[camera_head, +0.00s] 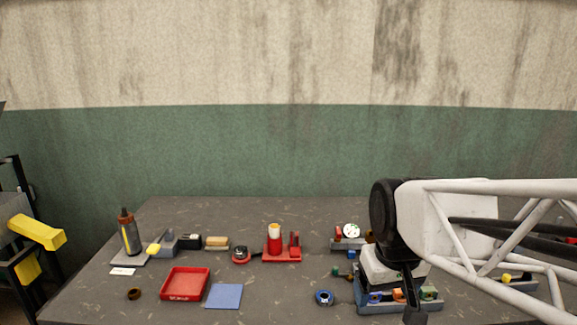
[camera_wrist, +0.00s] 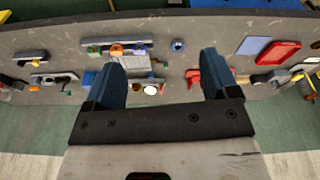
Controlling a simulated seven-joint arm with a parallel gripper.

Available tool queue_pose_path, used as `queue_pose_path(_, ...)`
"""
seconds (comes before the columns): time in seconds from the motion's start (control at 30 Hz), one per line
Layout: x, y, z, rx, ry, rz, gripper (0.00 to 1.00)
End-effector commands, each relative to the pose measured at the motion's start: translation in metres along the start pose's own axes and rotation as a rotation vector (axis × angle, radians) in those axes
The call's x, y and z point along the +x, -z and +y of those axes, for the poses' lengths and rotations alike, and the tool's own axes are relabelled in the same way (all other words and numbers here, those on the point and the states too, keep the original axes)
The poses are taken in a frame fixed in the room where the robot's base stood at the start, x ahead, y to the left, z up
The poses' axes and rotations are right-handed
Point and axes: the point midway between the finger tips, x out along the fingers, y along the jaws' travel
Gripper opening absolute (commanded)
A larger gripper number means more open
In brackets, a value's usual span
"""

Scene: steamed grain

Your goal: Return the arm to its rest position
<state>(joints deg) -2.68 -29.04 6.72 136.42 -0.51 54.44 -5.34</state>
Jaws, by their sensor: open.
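My gripper (camera_head: 408,292) is at the right of the head view, pointing down in front of the grey-blue rack (camera_head: 369,308) with coloured pieces. Its white and black arm reaches in from the right edge and hides part of the table. In the wrist view my gripper (camera_wrist: 160,64) shows two blue fingers wide apart with nothing held between them. The grey table (camera_wrist: 215,36) lies beyond the fingers, apparently well below them.
A red tray (camera_head: 208,285), a blue square (camera_head: 225,296) and a blue ring (camera_head: 324,298) lie toward the front. A bottle (camera_head: 131,238) stands left. A red stand (camera_head: 282,257) holds a red-and-white cylinder (camera_head: 274,240). The table's back strip is clear.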

Motion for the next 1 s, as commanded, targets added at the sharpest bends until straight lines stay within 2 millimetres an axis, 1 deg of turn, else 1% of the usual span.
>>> queue_pose_path(0.03, 0.0, -0.015, 0.002, 0.024, -0.003, 0.007, 0.81)
queue_pose_path(0.2, 0.004, -0.055, 0.006, 0.099, -0.009, 0.02, 0.81)
queue_pose_path(0.3, 0.007, -0.071, 0.007, 0.131, -0.012, 0.026, 0.81)
queue_pose_path(0.4, 0.009, -0.082, 0.008, 0.153, -0.014, 0.03, 0.81)
queue_pose_path(0.57, 0.011, -0.088, 0.008, 0.164, -0.014, 0.031, 0.81)
queue_pose_path(1.0, 0.011, -0.088, 0.008, 0.164, -0.014, 0.031, 0.81)
